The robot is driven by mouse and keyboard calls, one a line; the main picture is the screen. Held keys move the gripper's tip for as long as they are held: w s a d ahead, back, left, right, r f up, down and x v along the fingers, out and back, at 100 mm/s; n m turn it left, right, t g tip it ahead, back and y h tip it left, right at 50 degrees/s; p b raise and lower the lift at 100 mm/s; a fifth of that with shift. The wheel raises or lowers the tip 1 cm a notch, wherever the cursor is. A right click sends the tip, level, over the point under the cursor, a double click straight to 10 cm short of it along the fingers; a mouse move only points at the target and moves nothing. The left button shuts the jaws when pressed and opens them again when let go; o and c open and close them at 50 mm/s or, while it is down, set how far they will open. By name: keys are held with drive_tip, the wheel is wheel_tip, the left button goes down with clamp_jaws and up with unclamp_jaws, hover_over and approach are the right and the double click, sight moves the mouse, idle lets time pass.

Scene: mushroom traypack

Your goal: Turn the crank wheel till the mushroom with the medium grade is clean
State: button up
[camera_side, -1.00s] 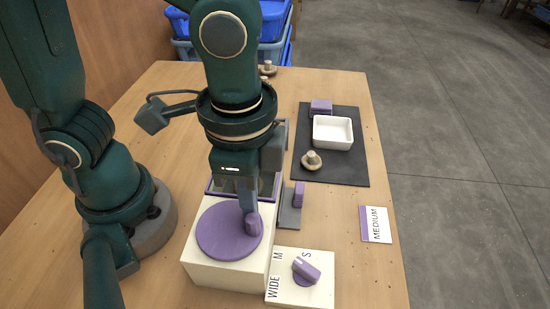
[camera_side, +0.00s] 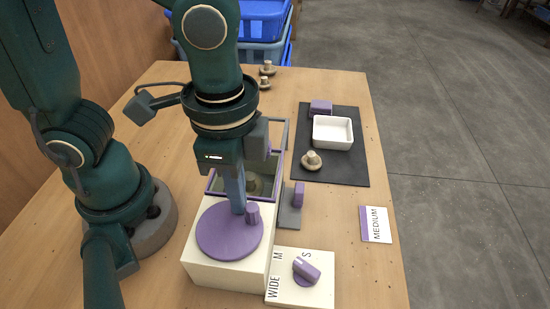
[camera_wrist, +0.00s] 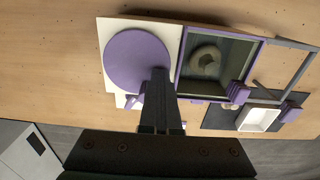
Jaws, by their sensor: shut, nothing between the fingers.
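The purple crank wheel (camera_side: 226,238) lies flat on a cream box, with an upright purple knob (camera_side: 253,213) near its rim. My gripper (camera_side: 238,211) is shut and empty, its tips low over the wheel just left of the knob; I cannot tell whether they touch it. In the wrist view the fingers (camera_wrist: 161,74) overlap the edge of the wheel (camera_wrist: 133,62). A brownish mushroom (camera_wrist: 206,60) sits in the purple-framed basin (camera_wrist: 178,84) beside the wheel. In the side view my gripper partly hides that basin. A card reads MEDIUM (camera_side: 376,224).
A selector dial (camera_side: 305,271) marked WIDE, M and S stands in front of the wheel. A dark mat (camera_side: 345,174) holds a white tray (camera_side: 333,144), a purple block (camera_side: 321,106) and a mushroom (camera_side: 311,161). Two more mushrooms (camera_side: 266,69) stand at the back. Blue crates are behind.

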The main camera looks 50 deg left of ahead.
drive_tip(key=shift+a+f, duration=0.1)
drive_tip(key=shift+a, duration=0.05)
drive_tip(key=shift+o, duration=0.5)
drive_tip(key=shift+r, duration=2.3)
